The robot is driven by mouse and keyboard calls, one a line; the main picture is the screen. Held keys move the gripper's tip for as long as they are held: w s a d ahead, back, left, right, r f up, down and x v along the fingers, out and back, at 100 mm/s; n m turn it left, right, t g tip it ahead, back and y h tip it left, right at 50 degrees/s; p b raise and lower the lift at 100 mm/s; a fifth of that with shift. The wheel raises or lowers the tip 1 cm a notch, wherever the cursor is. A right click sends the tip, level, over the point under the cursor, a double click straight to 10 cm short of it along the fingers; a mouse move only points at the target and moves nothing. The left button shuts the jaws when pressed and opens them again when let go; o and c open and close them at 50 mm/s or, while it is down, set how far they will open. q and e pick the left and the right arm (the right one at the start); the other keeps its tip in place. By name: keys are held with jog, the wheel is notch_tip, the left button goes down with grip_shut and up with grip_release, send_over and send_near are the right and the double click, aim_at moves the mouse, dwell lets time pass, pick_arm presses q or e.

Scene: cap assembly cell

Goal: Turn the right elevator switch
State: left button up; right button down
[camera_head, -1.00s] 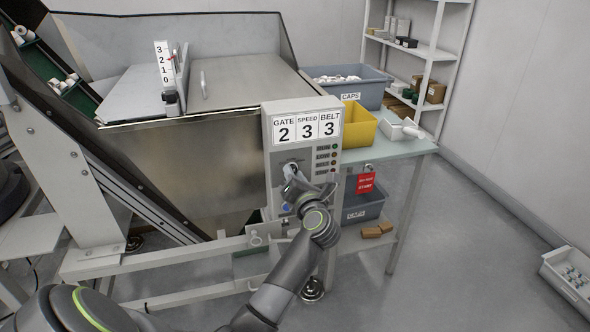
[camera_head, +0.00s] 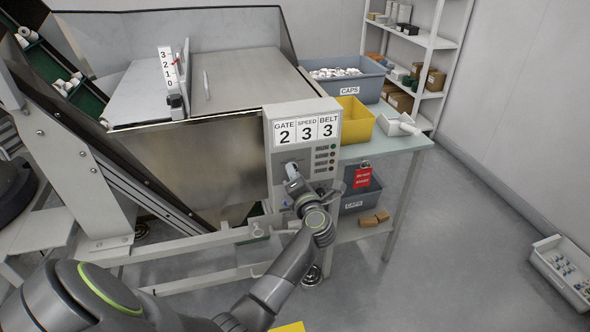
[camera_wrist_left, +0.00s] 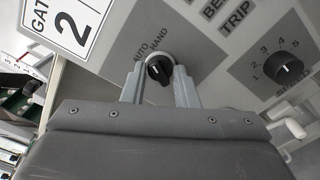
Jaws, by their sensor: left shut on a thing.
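My left gripper (camera_head: 292,172) is at the box front. In the left wrist view its two grey fingers (camera_wrist_left: 159,84) are shut on the switch from both sides. In the head view the fingers hide the switch. My right gripper is not in view.
A black speed dial (camera_wrist_left: 283,67) with numbers lies to the right of the switch. A table (camera_head: 385,150) right of the box holds a yellow bin (camera_head: 355,122) and a grey CAPS bin (camera_head: 350,88). A red tag (camera_head: 362,178) hangs at its front edge.

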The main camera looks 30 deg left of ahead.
pick_arm(q)
jog(key=shift+r+m+p, duration=0.1)
jog(key=shift+m+p, duration=1.9)
jog(key=shift+p, duration=0.65)
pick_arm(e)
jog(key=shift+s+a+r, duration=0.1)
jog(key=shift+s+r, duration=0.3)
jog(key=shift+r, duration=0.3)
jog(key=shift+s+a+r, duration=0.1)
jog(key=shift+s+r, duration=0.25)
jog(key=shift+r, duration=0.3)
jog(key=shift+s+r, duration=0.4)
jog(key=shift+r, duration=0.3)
pick_arm(q)
jog(key=o, duration=1)
